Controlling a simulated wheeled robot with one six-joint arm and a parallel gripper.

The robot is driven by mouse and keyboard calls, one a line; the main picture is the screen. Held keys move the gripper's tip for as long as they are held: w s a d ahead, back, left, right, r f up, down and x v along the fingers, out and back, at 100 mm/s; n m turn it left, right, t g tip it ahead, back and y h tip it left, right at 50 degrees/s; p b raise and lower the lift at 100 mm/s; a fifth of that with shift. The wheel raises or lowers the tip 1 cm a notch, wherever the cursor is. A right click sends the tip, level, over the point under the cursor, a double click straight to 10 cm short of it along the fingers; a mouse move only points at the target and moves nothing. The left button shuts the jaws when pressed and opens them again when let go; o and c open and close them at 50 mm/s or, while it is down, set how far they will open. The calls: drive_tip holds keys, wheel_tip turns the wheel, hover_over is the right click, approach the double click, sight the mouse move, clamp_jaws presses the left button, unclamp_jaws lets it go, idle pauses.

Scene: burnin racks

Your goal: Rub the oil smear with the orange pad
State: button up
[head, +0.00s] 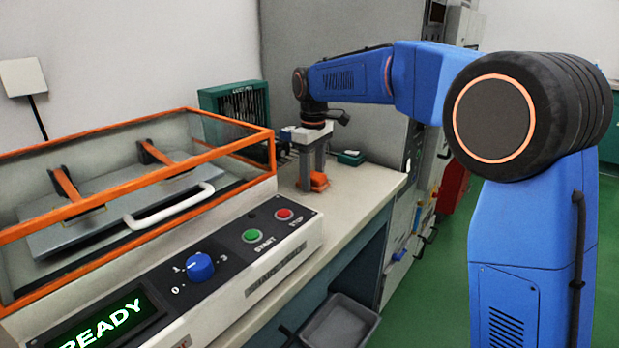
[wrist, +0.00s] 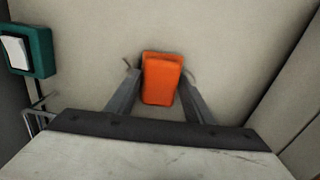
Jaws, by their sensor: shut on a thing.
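The orange pad (wrist: 162,80) is between the two fingers of my gripper (wrist: 162,90), which is shut on it. In the head view the pad (head: 319,181) is low over the bench top, beside the machine's right end, with my gripper (head: 312,175) pointing straight down. I cannot tell whether the pad touches the surface. Small dark curved marks show on the bench just left and right of the pad in the wrist view, perhaps edges of the oil smear (wrist: 187,76); the rest is hidden by the pad and fingers.
A machine with an orange-framed clear cover (head: 140,180) and control panel (head: 240,250) fills the left. A green rack (head: 235,110) stands behind. A small green box (head: 350,158) sits right of my gripper. The bench top (head: 345,200) is clear in front. A grey bin (head: 340,325) is below.

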drive_tip(key=shift+w+d+r, duration=0.1)
drive_tip(key=shift+w+d, duration=0.55)
drive_tip(key=shift+w, duration=0.3)
drive_tip(key=shift+w+d+f, duration=0.1)
drive_tip(key=shift+w+d, duration=0.6)
drive_tip(key=shift+w, duration=0.2)
drive_tip(key=shift+w+d+r, duration=0.1)
drive_tip(key=shift+w+d, duration=0.55)
drive_tip(key=shift+w, duration=0.3)
drive_tip(key=shift+r, duration=3)
drive_tip(key=shift+r, duration=0.15)
wheel_tip(320, 180, up, 3)
drive_tip(key=shift+f, duration=0.15)
